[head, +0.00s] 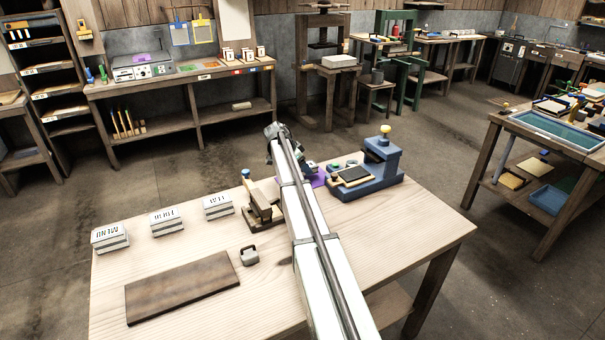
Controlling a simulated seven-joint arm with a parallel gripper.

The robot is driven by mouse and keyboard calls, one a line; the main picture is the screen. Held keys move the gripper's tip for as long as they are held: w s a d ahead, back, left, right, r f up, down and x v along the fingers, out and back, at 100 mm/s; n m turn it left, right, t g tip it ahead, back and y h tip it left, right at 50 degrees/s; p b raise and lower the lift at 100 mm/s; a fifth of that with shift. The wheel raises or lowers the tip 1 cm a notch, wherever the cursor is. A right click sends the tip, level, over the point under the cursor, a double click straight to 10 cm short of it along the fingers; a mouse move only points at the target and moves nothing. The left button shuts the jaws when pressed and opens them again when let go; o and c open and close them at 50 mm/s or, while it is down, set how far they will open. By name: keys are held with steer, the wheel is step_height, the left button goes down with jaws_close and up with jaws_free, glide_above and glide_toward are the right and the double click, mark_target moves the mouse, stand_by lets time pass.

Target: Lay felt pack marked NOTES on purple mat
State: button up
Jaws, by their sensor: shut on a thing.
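My gripper (274,143) is at the far end of my arm, above the back edge of the pale wooden table. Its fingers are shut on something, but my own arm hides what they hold. A purple mat (317,179) shows only in part, just right of my arm on the table. Three grey-and-white packs stand in a slanting row at the table's left: a left one (111,243), a middle one (168,226) and a right one (218,211). Each has dark lettering on top, too small to read surely. I cannot tell which pack is marked NOTES.
A blue press (379,171) with a yellow knob stands right of the mat. A wooden stand (261,207) and a small grey weight (249,257) are left of my arm. A brown board (183,287) lies at front left. The table's right front is clear.

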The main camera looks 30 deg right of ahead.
steer(key=shift+f, duration=1.65)
steer(key=shift+f, duration=0.15)
steer(key=o, duration=1.1)
steer(key=v, duration=1.2)
steer(key=shift+o, duration=0.4)
